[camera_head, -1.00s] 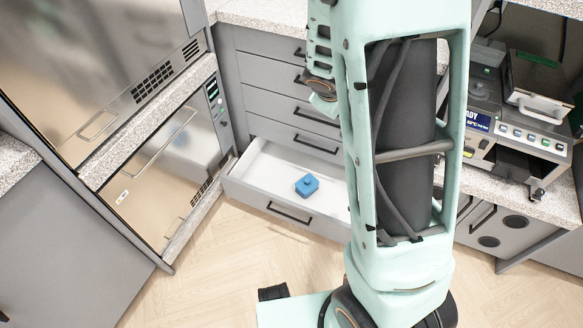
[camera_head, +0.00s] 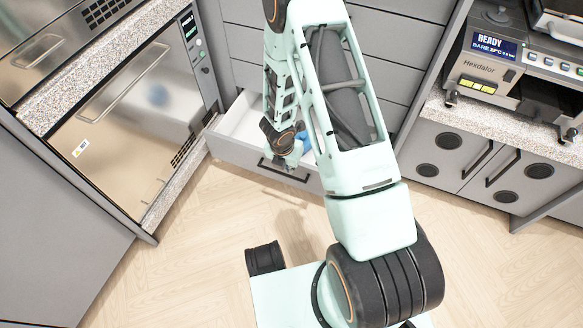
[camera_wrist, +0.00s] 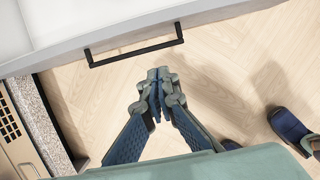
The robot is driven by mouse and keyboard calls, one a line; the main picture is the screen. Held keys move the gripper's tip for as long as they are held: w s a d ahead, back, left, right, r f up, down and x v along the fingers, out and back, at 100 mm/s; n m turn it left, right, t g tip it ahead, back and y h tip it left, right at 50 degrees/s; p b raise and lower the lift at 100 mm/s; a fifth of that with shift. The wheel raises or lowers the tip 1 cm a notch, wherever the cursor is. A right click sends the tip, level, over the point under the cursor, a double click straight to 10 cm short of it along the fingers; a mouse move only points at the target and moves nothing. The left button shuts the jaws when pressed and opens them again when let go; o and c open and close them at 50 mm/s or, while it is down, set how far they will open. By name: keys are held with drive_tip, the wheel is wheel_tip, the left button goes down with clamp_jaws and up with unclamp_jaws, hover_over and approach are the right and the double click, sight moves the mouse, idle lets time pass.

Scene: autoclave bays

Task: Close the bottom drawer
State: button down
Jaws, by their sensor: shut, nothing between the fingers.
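The bottom drawer (camera_head: 232,150) is grey with a white inside and stands open in the head view. Its black handle (camera_head: 268,167) is partly covered by my arm. A blue object (camera_head: 304,141) in the drawer shows only in part behind my arm. In the wrist view the drawer's front (camera_wrist: 205,12) and handle (camera_wrist: 135,53) run across the top. My gripper (camera_wrist: 160,78) is shut and empty, just outside the drawer front, with its tips below the handle in the picture. I cannot tell whether it touches the drawer.
Steel autoclave doors (camera_head: 135,100) stand close on the left. Shut grey drawers (camera_head: 250,42) rise above the open one. On the right are a cabinet (camera_head: 460,165) and a counter with a device (camera_head: 490,60).

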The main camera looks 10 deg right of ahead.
drive_tip(key=w+d+f+b, duration=0.2)
drive_tip(key=w+d+f, duration=0.1)
drive_tip(key=f, duration=0.5)
drive_tip(key=shift+w+d+b, duration=0.25)
drive_tip(key=shift+w+b, duration=0.1)
drive_tip(key=shift+w, duration=0.55)
drive_tip(key=shift+f, duration=0.1)
drive_tip(key=shift+w, duration=0.1)
